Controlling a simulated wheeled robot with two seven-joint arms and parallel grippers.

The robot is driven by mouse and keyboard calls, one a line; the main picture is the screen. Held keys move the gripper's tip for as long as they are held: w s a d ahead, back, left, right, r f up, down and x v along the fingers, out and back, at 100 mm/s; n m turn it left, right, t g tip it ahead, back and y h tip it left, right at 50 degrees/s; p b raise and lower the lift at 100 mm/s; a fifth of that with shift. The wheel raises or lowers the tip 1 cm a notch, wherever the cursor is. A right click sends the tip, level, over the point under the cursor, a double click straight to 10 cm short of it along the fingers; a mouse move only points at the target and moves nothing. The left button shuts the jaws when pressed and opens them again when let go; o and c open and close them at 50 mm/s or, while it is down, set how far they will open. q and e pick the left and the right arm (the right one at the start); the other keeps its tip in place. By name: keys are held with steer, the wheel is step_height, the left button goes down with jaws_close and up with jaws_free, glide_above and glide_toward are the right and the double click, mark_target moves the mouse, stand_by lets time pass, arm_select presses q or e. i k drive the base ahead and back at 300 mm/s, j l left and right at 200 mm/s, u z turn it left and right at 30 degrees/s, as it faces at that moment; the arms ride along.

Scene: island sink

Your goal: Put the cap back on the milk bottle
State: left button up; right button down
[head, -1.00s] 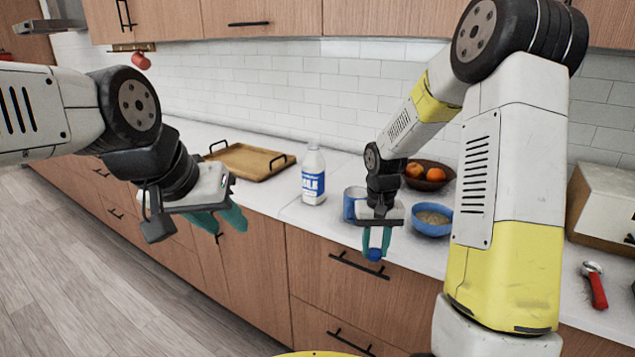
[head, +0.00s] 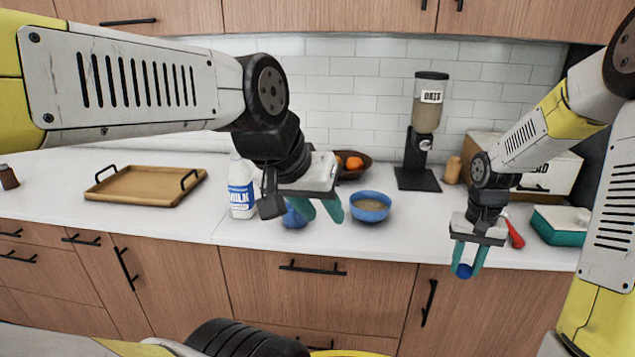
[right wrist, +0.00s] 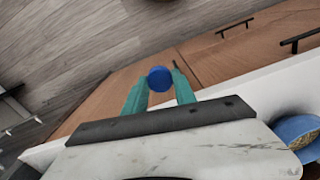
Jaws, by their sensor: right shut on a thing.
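The milk bottle (head: 241,190), white with a blue label, stands upright on the counter, left of my left gripper. Its top is partly hidden by my left arm, so I cannot see its mouth clearly. My left gripper (head: 322,212) hangs in front of the counter with its teal fingers apart and nothing seen between them. My right gripper (head: 467,268) is shut on the small blue cap (head: 463,271), in front of the counter's edge at the right. In the right wrist view the cap (right wrist: 160,79) sits between the teal fingertips.
A blue mug (head: 294,216) is mostly hidden behind my left gripper. A blue bowl (head: 370,207) stands right of it. A wooden tray (head: 145,187) lies left of the bottle. An oats dispenser (head: 418,150) stands behind. The counter between bowl and right gripper is clear.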

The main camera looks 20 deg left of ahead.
mark_target(239, 181)
steer(key=j+z, duration=0.2)
steer(key=j, duration=0.2)
steer(key=k+j+z, duration=0.2)
steer(key=j, duration=0.2)
steer(key=j+z, duration=0.15)
steer(key=j, duration=0.25)
steer(key=k+j+z, duration=0.2)
steer(key=j, duration=0.15)
steer(key=j+z, duration=0.2)
steer(key=j, duration=0.15)
steer(key=k+j+z, duration=0.2)
steer(key=j, duration=0.15)
steer(key=k+j, duration=0.15)
steer(key=j, duration=0.2)
steer(key=k+j, duration=0.2)
steer(key=j, duration=0.15)
steer(key=k+j, duration=0.15)
steer(key=j, duration=0.2)
steer(key=k+j, duration=0.2)
steer(key=j, duration=0.15)
